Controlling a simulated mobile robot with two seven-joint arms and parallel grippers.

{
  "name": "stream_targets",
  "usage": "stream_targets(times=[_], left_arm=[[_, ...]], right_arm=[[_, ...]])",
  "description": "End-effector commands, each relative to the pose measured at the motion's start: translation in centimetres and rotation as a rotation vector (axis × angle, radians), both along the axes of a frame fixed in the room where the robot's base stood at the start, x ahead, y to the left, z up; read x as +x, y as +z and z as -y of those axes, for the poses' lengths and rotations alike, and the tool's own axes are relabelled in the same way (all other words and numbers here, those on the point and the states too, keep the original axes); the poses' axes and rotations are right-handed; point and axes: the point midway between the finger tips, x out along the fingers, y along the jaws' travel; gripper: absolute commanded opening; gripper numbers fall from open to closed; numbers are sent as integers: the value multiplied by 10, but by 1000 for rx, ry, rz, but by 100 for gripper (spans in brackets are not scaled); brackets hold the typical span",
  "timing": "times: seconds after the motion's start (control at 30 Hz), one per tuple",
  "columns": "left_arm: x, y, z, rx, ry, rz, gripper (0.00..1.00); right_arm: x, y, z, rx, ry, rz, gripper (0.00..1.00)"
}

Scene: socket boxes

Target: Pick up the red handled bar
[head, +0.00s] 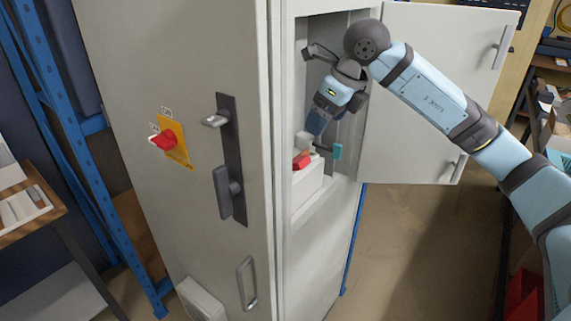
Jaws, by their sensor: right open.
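A small red piece (302,160), which looks like the handle of the red handled bar, shows at the top of a white box (308,187) inside the open cabinet. The rest of it is hidden or too small to make out. My right gripper (321,150) reaches down into the compartment from above, just over and beside the red piece. It is open, with a light blue fingertip to the right of the red piece. I cannot tell whether it touches the red piece. My left gripper is not in view.
The grey cabinet's side carries a red rotary switch (163,140) on a yellow plate and a dark latch handle (229,190). The cabinet door (430,120) stands open to the right, behind my right arm. Blue shelving (110,170) stands at left.

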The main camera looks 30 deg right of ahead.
Motion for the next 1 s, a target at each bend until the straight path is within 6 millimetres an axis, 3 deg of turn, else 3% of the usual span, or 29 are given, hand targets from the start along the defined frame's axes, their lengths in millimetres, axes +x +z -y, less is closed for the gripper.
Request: stream_targets(times=[0.4, 0.67, 1.0], left_arm=[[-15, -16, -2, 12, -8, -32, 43], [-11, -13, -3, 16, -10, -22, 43], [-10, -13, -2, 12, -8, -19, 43]], right_arm=[[25, -67, -11, 0, 0, -2, 81], [32, -81, -13, 1, 0, 0, 81], [50, -121, -19, 1, 2, -2, 81]])
